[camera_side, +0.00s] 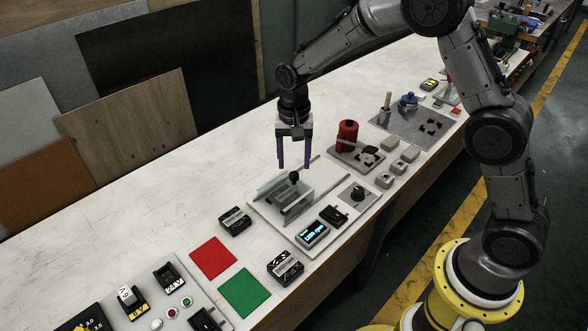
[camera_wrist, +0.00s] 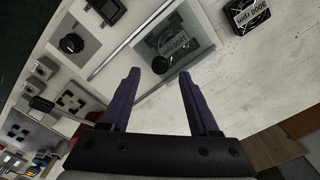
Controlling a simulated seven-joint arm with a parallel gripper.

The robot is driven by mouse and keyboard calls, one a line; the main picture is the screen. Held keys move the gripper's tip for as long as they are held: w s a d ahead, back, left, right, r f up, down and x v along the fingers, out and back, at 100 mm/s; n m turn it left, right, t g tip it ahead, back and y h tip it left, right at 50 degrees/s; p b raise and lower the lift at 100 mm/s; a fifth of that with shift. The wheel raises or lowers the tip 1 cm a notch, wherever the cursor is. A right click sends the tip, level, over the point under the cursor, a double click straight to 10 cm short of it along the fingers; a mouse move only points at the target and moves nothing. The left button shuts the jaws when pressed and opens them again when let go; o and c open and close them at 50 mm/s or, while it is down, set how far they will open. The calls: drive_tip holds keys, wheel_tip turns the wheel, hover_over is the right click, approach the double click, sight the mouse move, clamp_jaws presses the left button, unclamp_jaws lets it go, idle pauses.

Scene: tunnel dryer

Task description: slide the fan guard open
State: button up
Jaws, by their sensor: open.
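The fan guard (camera_side: 270,189) is a clear sliding cover with a black round knob (camera_side: 294,176), set between two metal rails on a pale base plate (camera_side: 262,214). In the wrist view the guard (camera_wrist: 186,32) lies over a fan with a printed rpm label, and its knob (camera_wrist: 160,65) shows just beyond and between my fingertips. My gripper (camera_side: 294,167) has purple fingers pointing down, open and empty, just above the knob. I see no contact with the knob. The fan is partly hidden under the guard in the side view.
On the same plate are a lit display (camera_side: 312,234), a black switch (camera_side: 333,214) and a dial (camera_side: 358,193). Loose fan units (camera_side: 235,220) lie left and in front. A red cylinder (camera_side: 347,136) stands to the right. The bench behind the guard is clear.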

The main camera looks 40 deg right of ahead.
sight(294, 174)
drive_tip(key=shift+f, duration=1.85)
clamp_jaws()
